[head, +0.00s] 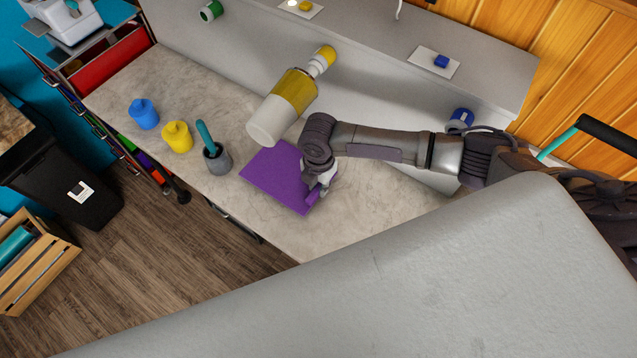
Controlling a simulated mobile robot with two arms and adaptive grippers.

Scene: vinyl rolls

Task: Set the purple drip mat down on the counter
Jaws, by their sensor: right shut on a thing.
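The purple drip mat (273,176) is a flat square over the grey marbled counter (367,208). My right gripper (318,196) is at the mat's right edge and is shut on it. My right arm comes in from the right and hides the mat's upper right part. I cannot tell from this view whether the mat touches the counter or hangs just above it. My left gripper is not in view.
A white and yellow bottle (290,98) is behind the mat. A grey cup (216,159) with a teal handle, a yellow pot (177,137) and a blue pot (144,114) stand left. A raised grey shelf (375,40) runs behind. The counter right of the mat is clear.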

